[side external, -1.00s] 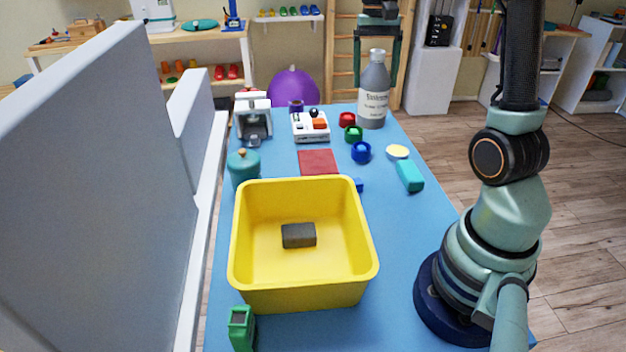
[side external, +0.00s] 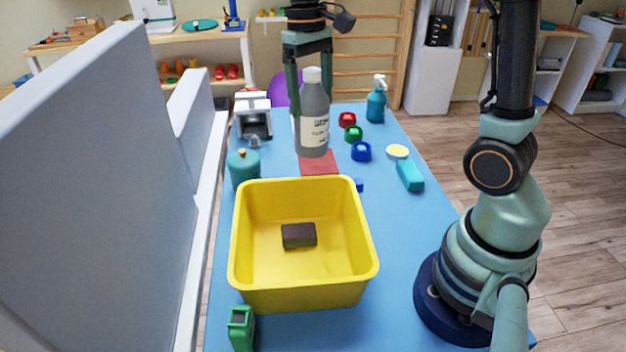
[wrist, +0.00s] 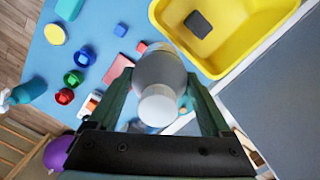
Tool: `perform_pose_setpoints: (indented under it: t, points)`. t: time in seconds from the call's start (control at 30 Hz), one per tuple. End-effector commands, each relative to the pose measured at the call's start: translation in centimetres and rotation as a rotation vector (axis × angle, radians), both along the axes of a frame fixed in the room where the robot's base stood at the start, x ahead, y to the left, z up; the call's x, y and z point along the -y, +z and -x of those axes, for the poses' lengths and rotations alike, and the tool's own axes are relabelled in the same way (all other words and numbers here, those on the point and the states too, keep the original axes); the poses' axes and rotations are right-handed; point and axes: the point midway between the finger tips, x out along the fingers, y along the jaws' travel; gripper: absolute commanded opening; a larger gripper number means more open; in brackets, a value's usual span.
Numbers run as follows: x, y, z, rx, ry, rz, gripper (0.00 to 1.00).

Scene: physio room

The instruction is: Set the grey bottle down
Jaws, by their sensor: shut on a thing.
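The grey bottle (side external: 314,122) is upright, with a white cap and a white label. My gripper (side external: 312,98) is shut on it from above, one finger on each side. In the side view the bottle's base is at the far edge of the red square (side external: 319,165); I cannot tell whether it touches the table. In the wrist view the bottle (wrist: 160,72) fills the space between my fingers (wrist: 160,90), and the red square (wrist: 112,70) shows to its left. The bottle hides most of the white console behind it in the side view.
The yellow bin (side external: 303,292) with a dark block (side external: 299,236) stands nearer the camera. A teal pot (side external: 243,168) and a white machine (side external: 253,116) are left. Red, green and blue rings (side external: 361,152) and a teal spray bottle (side external: 376,102) are right.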

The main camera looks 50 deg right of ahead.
Motion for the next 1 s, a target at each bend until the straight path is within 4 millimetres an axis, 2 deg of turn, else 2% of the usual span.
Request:
perform_pose_setpoints:
  t: [0.1,0.3,0.77,1.0]
  points:
    - [-2.0,-0.5,0.1,0.003,0.088,-0.002,0.0]
    - [-4.2,-1.2,0.3,0.005,0.198,-0.007,0.0]
    - [0.4,-1.9,-0.4,0.014,0.44,-0.036,0.0]
    - [4.9,-2.6,-0.6,0.04,0.691,-0.053,0.0]
